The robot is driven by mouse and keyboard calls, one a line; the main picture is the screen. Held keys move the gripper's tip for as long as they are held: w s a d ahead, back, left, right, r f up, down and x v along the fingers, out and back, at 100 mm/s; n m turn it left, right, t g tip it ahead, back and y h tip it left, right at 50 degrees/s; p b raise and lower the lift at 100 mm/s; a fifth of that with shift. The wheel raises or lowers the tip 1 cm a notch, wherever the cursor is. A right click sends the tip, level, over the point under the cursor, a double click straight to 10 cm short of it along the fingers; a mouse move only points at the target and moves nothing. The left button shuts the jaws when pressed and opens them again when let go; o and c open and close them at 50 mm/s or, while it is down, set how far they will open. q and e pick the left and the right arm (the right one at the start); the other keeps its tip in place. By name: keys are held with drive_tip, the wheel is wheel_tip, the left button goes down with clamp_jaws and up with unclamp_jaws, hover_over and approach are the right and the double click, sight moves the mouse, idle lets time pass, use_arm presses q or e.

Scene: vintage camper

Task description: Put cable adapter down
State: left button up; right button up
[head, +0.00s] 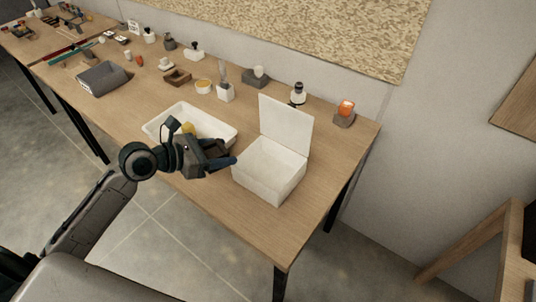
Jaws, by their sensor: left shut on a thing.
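My left gripper (222,160) reaches in from the left over the front of the wooden table. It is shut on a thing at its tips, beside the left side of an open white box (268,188). A dark blue piece shows at the fingertips, but it is too small to tell whether it is the cable adapter. The box has its lid raised at the back. A white tray (217,122) lies behind the gripper with a yellow thing (190,129) in it, partly hidden by my arm. My right gripper is not in view.
The table (315,212) is clear to the right of the box and along its front edge. A grey bin (103,82) stands at the left. Several small items line the back, including an orange-topped grey block (344,117) and a black-and-white bottle (297,95).

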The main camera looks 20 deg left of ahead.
use_arm(q)
drive_tip(key=s+d+p+x, duration=0.2)
drive_tip(key=p+x, duration=0.1)
drive_tip(key=x, duration=1)
drive_tip(key=shift+s+d+f+p, duration=0.1)
drive_tip(key=shift+d+f+p, duration=0.05)
drive_tip(key=shift+f+p, duration=0.35)
drive_tip(key=o, duration=1.1)
